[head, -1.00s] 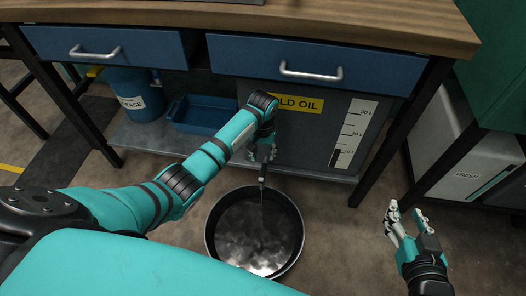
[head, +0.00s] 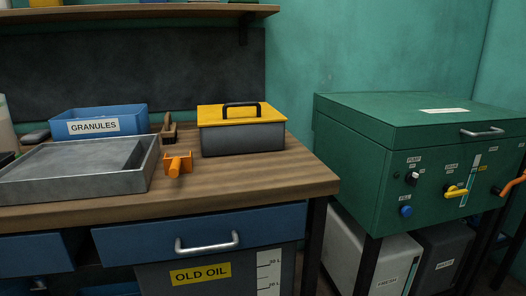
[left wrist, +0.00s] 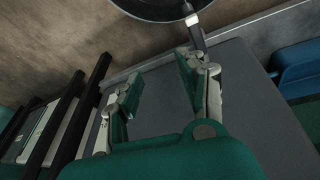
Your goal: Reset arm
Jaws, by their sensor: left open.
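My left gripper (left wrist: 163,78) shows only in the left wrist view. Its two fingers are spread apart, with nothing between them. A thin grey rod-like part (left wrist: 197,36) comes close to the tip of its right finger; I cannot tell whether they touch. The rim of the round dark pan (left wrist: 155,12) shows at the top of that view. The grey OLD OIL tank (head: 221,286) stands under the bench in the head view. Neither of my arms shows in the head view, and my right gripper is out of sight.
The wooden bench (head: 245,187) bears a metal tray (head: 75,185), a blue GRANULES bin (head: 132,120), an orange part (head: 177,164) and a yellow-lidded toolbox (head: 242,140). A green cabinet (head: 345,155) stands at the right. The bench's front right is clear.

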